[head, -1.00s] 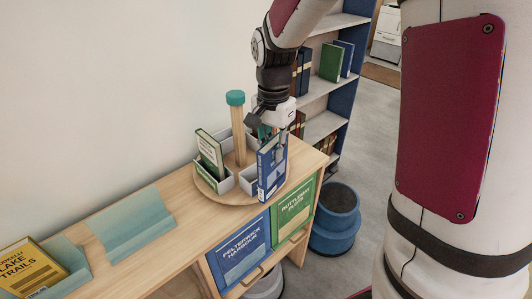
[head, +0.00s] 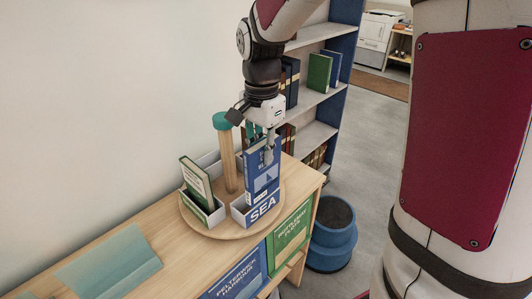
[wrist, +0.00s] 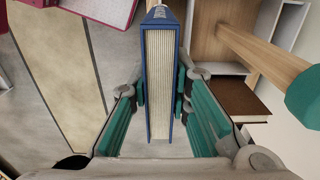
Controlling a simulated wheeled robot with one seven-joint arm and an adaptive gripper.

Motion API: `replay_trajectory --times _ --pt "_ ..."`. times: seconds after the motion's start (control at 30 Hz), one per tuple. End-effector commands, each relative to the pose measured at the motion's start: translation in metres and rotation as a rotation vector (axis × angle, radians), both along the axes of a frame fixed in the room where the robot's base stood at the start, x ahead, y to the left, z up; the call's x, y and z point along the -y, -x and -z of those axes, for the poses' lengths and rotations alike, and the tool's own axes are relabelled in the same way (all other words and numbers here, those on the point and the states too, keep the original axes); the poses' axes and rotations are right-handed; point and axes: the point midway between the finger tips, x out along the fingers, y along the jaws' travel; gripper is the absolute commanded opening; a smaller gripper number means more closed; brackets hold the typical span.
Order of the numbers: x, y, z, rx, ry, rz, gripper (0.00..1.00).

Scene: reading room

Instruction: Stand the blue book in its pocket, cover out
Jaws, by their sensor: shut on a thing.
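The blue book (head: 262,185) is upright at the front right of a round wooden turntable (head: 208,230). A cover bearing large "SEA" lettering low down faces the head camera. My gripper (head: 262,150) is shut on the book from above, near its upper part. In the wrist view the gripper's teal-padded fingers (wrist: 159,100) lie on both sides of the book (wrist: 160,70), with the pale page edges between blue covers. A white pocket (head: 238,214) shows beside the book's lower left. Whether the book's bottom is seated in it cannot be told.
A wooden post with a teal cap (head: 222,121) rises from the turntable's middle. A green-and-white book (head: 196,183) leans in another pocket. A teal stand (head: 110,262) is on the cabinet top. A blue stool (head: 332,238) and bookshelf (head: 318,75) are to the right.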

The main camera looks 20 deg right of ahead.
Motion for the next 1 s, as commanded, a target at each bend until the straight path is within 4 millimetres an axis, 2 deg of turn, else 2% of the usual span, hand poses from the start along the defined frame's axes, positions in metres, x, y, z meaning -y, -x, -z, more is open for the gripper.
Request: replay_trajectory --times 0.4,1.0 --pt "-0.012 -0.03 0.004 0.001 0.0 -0.002 0.0" --pt "-0.011 -0.027 0.048 0.0 0.0 -0.001 0.0"
